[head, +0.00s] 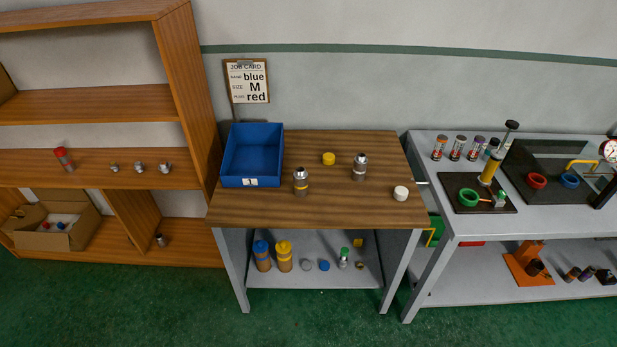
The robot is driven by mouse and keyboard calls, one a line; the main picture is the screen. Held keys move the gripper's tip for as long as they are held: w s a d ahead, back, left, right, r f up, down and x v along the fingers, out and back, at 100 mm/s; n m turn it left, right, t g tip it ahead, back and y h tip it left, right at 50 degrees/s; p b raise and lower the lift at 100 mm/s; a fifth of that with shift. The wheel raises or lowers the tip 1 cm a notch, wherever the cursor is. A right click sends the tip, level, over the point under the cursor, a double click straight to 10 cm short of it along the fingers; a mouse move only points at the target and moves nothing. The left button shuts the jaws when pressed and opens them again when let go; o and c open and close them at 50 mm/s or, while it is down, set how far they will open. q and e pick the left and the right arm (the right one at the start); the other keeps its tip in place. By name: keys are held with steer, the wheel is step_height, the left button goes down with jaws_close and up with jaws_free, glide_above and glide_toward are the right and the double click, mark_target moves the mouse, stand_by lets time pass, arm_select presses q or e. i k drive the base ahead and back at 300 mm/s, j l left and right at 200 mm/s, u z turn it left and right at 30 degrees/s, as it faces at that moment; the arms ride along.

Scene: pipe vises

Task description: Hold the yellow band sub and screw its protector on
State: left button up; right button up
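Two metal subs stand upright on the wooden table top. The front left sub (301,185) appears to have a yellow band, though it is small in the view. The back right sub (360,168) appears to have a pale band. A yellow protector cap (329,158) lies on the table behind and between them. A white cap (401,193) lies near the right front of the table, apart from the subs. Neither of my grippers is in the head view.
A blue bin (252,156) marked 1 sits on the table's left (330,205). A job card (247,82) hangs behind it. The lower shelf (300,279) holds bottles and caps. A grey bench (425,147) with vises stands right, a wooden shelf unit (90,98) left.

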mark_target(300, 176)
steer(key=i+l, duration=1.1)
steer(key=i+u, duration=0.1)
steer(key=u, duration=1.7)
